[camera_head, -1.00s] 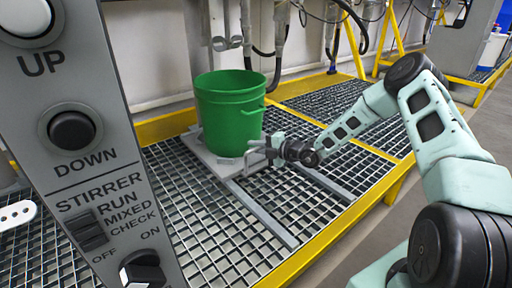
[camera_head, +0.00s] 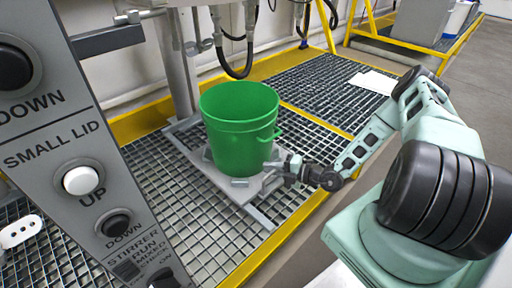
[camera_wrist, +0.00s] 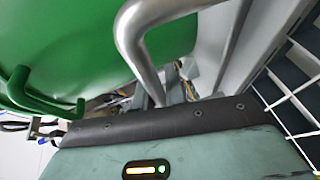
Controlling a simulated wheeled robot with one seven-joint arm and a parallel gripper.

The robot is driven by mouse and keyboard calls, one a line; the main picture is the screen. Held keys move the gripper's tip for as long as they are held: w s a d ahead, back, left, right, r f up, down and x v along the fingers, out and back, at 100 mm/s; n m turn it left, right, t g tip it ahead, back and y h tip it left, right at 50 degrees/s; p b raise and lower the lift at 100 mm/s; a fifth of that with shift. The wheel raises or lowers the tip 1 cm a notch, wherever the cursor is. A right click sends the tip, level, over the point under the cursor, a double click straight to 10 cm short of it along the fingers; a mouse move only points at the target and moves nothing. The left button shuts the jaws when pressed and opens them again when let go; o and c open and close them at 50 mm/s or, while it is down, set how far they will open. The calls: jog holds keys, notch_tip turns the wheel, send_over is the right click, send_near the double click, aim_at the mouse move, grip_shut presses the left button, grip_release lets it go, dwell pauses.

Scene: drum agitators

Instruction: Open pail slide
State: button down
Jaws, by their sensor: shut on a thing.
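A green pail (camera_head: 238,130) stands upright on the grey slide plate (camera_head: 262,185), which lies on rails over the grating. My gripper (camera_head: 284,167) is at the front edge of the slide, low beside the pail. It is shut on the slide's metal handle, a bent bar that shows large in the wrist view (camera_wrist: 142,45). The pail's green side and its own handle (camera_wrist: 40,95) fill the left of the wrist view. My fingertips are mostly hidden there.
A grey control panel (camera_head: 100,150) with buttons stands close at the left. A metal column (camera_head: 178,65) and hanging hoses (camera_head: 240,60) are behind the pail. A yellow edge (camera_head: 275,245) borders the grating. Open floor (camera_head: 440,90) lies at the right.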

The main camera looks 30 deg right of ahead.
jog(key=s+d+p, duration=0.2)
jog(key=s, duration=0.7)
jog(key=s+d+p, duration=0.1)
jog(key=s+p, duration=0.1)
jog(key=s, duration=0.7)
jog(key=shift+s+d, duration=0.2)
jog(key=shift+d, duration=0.15)
jog(key=c, duration=1.5)
grip_release()
jog(key=shift+o, duration=0.2)
jog(key=p+v, duration=0.3)
jog(key=v, duration=1.4)
jog(key=shift+s, duration=0.2)
jog(key=shift+d, duration=0.1)
